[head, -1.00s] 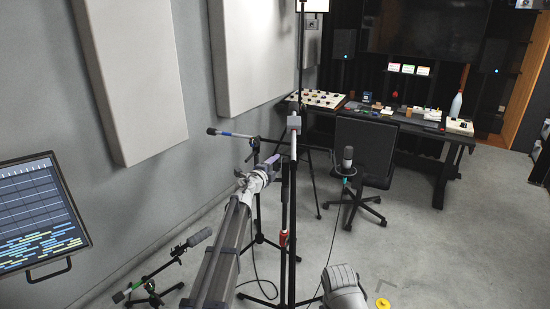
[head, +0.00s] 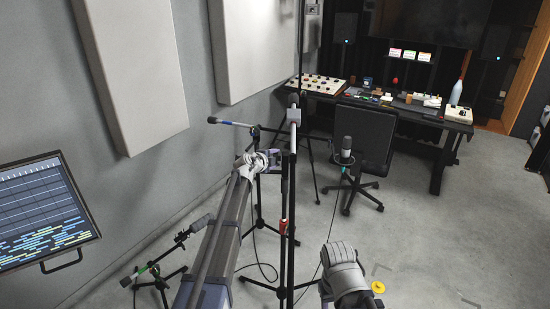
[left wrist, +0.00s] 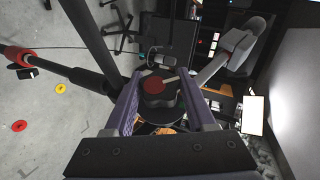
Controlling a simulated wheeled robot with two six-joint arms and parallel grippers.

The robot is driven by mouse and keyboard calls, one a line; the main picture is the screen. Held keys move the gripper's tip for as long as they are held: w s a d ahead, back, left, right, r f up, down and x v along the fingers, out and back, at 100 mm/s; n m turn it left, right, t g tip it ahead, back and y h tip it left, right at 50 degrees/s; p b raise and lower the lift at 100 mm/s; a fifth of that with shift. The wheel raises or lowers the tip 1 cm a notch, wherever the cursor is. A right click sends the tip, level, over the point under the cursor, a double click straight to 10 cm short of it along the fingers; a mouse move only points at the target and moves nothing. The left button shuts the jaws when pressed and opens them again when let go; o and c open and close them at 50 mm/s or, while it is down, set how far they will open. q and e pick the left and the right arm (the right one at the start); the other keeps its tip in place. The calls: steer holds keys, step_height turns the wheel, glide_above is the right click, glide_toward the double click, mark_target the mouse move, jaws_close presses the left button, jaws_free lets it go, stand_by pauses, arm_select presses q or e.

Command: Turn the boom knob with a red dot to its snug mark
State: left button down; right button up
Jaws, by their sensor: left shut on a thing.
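The boom knob (left wrist: 153,99) is dark, with a red dot (left wrist: 153,84) on its face, and sits centrally in the left wrist view. A pale pointer line (left wrist: 170,79) runs from beside the dot toward the upper right. My left gripper (left wrist: 155,92) is shut on this knob, one purple finger on each side; it also shows in the head view (head: 274,161), at the dark boom stand (head: 291,190). There the knob is hidden by the gripper. I cannot make out the snug mark.
A boom arm with a blue band (head: 236,123) reaches left toward the wall. A low microphone stand (head: 160,284) is at lower left and a microphone (head: 346,146) stands before the chair (head: 364,138). The desk (head: 440,118) is behind. Open floor lies at right.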

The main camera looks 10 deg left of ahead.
arm_select(q)
steer(key=shift+c, duration=1.1)
jaws_free()
steer(key=p+v, duration=0.3)
steer(key=v, duration=0.4)
steer(key=shift+s, duration=0.35)
steer(key=shift+a+r, duration=0.1)
steer(key=shift+a, duration=0.05)
